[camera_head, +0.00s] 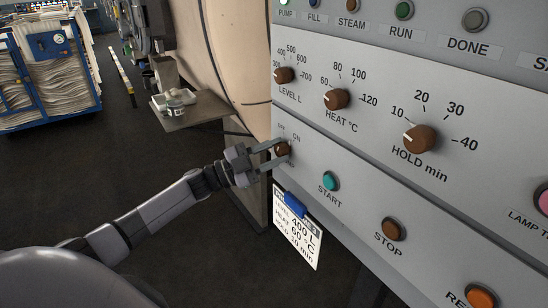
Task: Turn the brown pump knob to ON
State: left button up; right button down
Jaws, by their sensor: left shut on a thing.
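The brown pump knob (283,149) sits at the lower left of the grey control panel (349,147). An ON mark shows just above it to the right; the other lettering around it is partly covered. My left gripper (279,151) reaches in from the left and is shut on the pump knob, with its fingers on either side. Which way the knob's pointer faces is too small and covered to tell. My right gripper is not in view.
The level knob (284,75), heat knob (336,99) and hold knob (419,139) are above. The teal START button (330,181) is close on the right, the STOP button (391,229) lower. A card (298,234) hangs below. A small shelf (196,111) stands behind.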

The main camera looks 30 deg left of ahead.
pick_arm(q)
jog(key=shift+m+g, duration=0.4)
jog(key=shift+m, duration=0.7)
jog(key=o, duration=1)
jog(key=shift+o, duration=0.2)
jog(key=shift+a, duration=0.1)
jog(key=b+v, duration=0.1)
jog(key=v, duration=0.6)
